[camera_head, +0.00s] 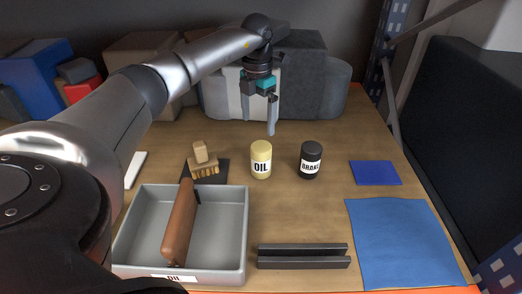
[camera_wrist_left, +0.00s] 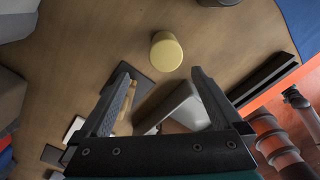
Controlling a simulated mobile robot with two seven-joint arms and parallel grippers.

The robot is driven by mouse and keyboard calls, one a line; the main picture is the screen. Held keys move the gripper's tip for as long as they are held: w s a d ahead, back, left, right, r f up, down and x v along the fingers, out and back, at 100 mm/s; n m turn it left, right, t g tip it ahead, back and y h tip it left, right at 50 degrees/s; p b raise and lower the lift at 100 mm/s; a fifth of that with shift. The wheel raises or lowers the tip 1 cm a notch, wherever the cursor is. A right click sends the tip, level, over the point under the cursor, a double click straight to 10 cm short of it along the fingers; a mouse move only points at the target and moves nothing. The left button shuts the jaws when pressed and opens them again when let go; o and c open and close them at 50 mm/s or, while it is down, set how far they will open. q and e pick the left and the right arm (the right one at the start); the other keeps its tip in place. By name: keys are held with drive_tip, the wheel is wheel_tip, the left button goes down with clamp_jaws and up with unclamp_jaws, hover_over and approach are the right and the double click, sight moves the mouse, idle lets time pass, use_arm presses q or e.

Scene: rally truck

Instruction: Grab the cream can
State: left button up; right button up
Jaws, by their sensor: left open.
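My left gripper (camera_head: 271,130) hangs above the table, behind and above the can in the head view. Its fingers (camera_wrist_left: 160,88) are spread with nothing between them. My right gripper is in neither view.
A black BRAKE can (camera_head: 310,160) stands to the right of the cream can. A wooden brush (camera_head: 203,160) is on a dark pad to its left. In front are a grey tray (camera_head: 240,240) and a dark rail (camera_head: 303,262). A blue cloth (camera_head: 400,240) lies at right.

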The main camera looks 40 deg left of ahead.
sight(259, 146)
use_arm(q)
wheel_tip(259, 146, down, 3)
drive_tip(key=shift+s+d+b, duration=0.15)
drive_tip(key=shift+b, duration=0.3)
wheel_tip(259, 146, down, 5)
drive_tip(key=shift+d+f+b, duration=0.1)
drive_tip(key=shift+f+b, duration=0.1)
drive_tip(key=shift+b, duration=0.6)
drive_tip(key=shift+d+f+b, duration=0.1)
drive_tip(key=shift+f+b, duration=0.45)
drive_tip(key=shift+f, duration=0.8)
drive_tip(key=shift+d+f+b, duration=0.2)
drive_tip(key=shift+f+b, duration=0.2)
drive_tip(key=shift+f, duration=0.4)
drive_tip(key=shift+f+b, duration=0.35)
drive_tip(key=shift+f, duration=0.65)
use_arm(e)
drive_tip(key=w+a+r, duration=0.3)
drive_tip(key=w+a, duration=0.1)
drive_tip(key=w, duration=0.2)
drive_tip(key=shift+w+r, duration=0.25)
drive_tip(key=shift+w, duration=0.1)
use_arm(q)
drive_tip(key=shift+w, duration=0.2)
clamp_jaws()
